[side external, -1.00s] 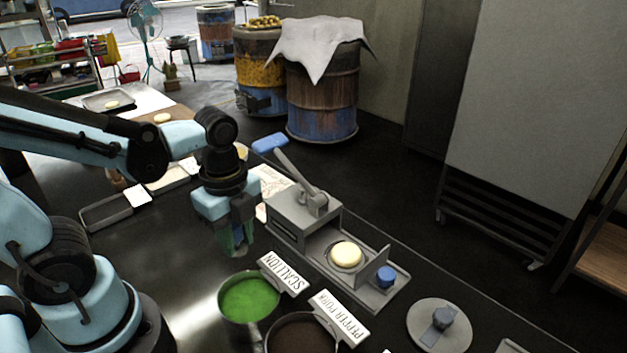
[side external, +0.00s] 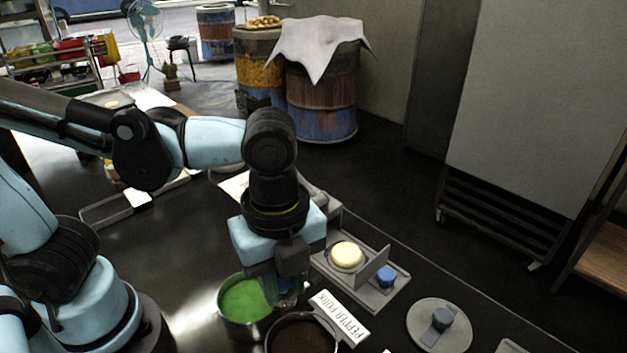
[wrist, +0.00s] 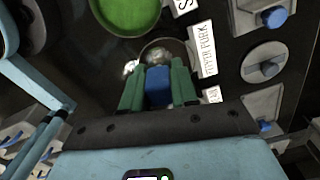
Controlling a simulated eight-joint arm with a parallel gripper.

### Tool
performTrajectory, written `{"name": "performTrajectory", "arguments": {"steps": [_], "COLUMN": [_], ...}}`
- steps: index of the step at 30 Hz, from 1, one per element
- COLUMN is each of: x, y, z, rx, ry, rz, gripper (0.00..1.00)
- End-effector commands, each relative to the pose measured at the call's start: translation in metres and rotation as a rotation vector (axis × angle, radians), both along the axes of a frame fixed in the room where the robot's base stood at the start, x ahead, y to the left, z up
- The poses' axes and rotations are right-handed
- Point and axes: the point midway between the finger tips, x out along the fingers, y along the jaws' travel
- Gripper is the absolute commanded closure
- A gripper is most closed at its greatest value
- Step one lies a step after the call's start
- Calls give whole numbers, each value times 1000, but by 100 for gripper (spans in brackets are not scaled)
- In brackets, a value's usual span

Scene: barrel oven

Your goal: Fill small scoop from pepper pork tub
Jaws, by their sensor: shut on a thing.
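The pepper pork tub (side external: 302,337) is a round pot of dark brown filling at the front of the counter, beside a white PEPPER PORK sign (side external: 340,316). My gripper (side external: 287,292) is above the counter, between the scallion tub and the pepper pork tub. In the wrist view its green fingers (wrist: 158,90) are shut on the blue handle of the small scoop (wrist: 158,82). The scoop's shiny metal bowl shows beyond the fingertips, overlapping the pepper pork tub in that view. Its contents and height above the filling are unclear. My gripper hides most of the scoop in the side view.
The scallion tub (side external: 243,303), full of green, stands just left of the pepper pork tub. A grey press (side external: 375,290) with a pale dough round and a blue knob lies behind.

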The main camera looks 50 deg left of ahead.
Motion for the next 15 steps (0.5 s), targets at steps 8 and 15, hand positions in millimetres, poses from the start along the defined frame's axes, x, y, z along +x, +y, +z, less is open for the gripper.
{"name": "performTrajectory", "arguments": {"steps": [8,15], "x": [-6,-7], "y": [-39,-40], "z": [-3,-19], "rx": [0,0], "ry": [0,0], "rz": [-149,-153], "gripper": [100,100]}}
